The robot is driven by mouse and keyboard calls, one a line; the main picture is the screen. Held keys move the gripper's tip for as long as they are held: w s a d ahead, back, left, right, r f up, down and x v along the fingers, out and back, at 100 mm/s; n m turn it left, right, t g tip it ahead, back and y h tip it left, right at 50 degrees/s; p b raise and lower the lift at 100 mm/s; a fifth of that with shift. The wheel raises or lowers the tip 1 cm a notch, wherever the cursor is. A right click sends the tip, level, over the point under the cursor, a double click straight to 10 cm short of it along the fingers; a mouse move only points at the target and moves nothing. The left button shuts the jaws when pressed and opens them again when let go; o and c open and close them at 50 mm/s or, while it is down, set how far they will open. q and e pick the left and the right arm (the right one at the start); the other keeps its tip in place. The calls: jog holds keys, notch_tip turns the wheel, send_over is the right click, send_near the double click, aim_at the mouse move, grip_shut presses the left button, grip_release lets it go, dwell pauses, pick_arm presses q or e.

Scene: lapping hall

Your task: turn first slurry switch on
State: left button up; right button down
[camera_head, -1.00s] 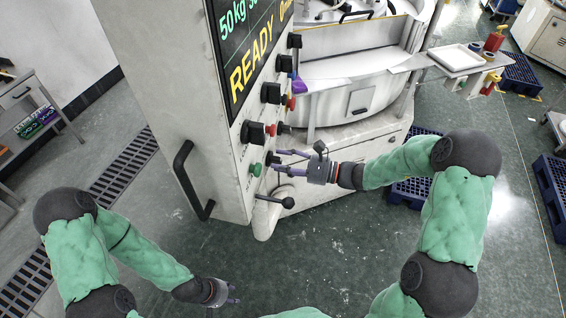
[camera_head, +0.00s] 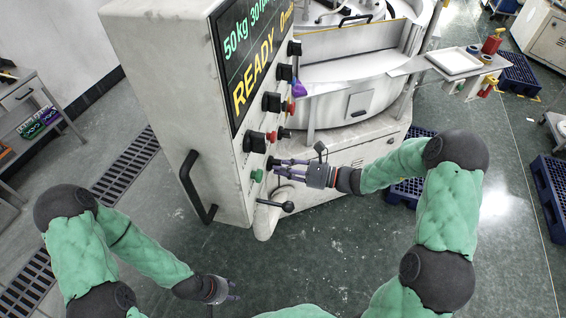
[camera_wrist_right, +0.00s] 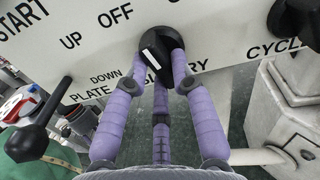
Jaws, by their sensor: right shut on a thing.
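The slurry switch is a black rotary knob with a white mark, seen in the right wrist view (camera_wrist_right: 153,52) above the word SLURRY. The mark is tilted slightly left of upright, towards the word OFF. In the head view the knob (camera_head: 271,163) sits low on the machine's panel, partly hidden by fingers. My right gripper (camera_head: 277,164) is shut on this knob, its purple fingers around it, as the right wrist view also shows (camera_wrist_right: 158,75). My left gripper (camera_head: 235,291) hangs low over the floor, empty, its fingers apart.
A green button (camera_head: 257,175) and a black ball-ended lever (camera_head: 288,206) are close to my right gripper. Red buttons and other black knobs (camera_head: 254,141) sit higher on the panel. A black handle (camera_head: 190,188) is at the cabinet's left. The floor in front is clear.

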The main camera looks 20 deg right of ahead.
jog(key=shift+s+r+m+p, duration=0.1)
jog(key=shift+r+m+p, duration=0.05)
jog(key=shift+m+p, duration=1.9)
jog(key=shift+s+r+m+p, duration=0.1)
jog(key=shift+m+p, duration=1.7)
jog(key=shift+m, duration=0.45)
jog(key=c, duration=1)
grip_release()
jog(key=shift+w, duration=0.1)
jog(key=shift+c, duration=0.2)
jog(key=v, duration=1.2)
